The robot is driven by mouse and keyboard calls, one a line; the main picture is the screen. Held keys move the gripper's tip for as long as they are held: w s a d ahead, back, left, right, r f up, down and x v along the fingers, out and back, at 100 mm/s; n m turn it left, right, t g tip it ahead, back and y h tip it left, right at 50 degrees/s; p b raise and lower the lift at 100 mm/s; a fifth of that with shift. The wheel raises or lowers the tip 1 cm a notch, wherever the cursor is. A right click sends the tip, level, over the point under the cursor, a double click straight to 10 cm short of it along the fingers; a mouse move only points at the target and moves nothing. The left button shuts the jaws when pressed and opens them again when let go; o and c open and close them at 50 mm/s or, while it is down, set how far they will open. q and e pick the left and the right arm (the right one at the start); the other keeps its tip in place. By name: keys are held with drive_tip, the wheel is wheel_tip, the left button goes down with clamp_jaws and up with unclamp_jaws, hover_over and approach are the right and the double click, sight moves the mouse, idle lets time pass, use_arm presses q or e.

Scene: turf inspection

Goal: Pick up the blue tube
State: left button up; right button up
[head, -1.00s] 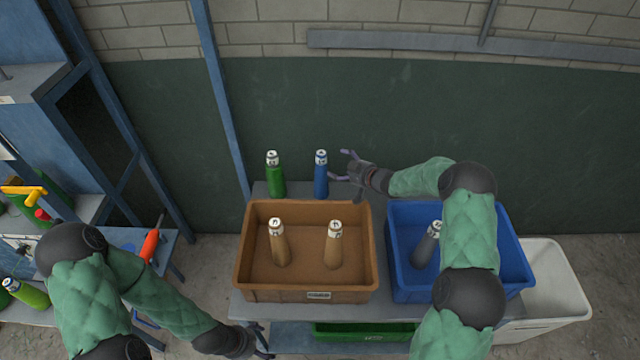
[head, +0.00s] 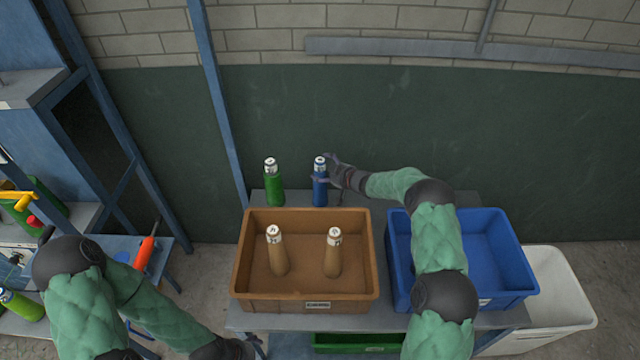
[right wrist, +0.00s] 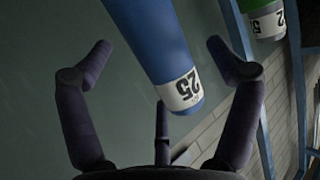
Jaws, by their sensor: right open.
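The blue tube (head: 320,188), with a white label band near its top, stands upright on the grey table behind the brown crate. My right gripper (head: 326,170) is at its upper part, coming from the right. In the right wrist view, the blue tube (right wrist: 158,35) lies between the spread fingers, which are open and not closed on it; its label reads 25. My left gripper (head: 256,346) is low at the bottom edge, partly cut off, and its fingers are too unclear to judge.
A green tube (head: 273,187) stands left of the blue one. The brown crate (head: 305,292) in front holds two tan tubes (head: 278,256). A blue crate (head: 510,265) stands to the right, partly behind my right arm. A white bin (head: 560,300) is beyond it.

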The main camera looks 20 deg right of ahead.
drive_tip(key=shift+x, duration=1)
drive_tip(key=c, duration=1.5)
drive_tip(key=shift+r, duration=0.1)
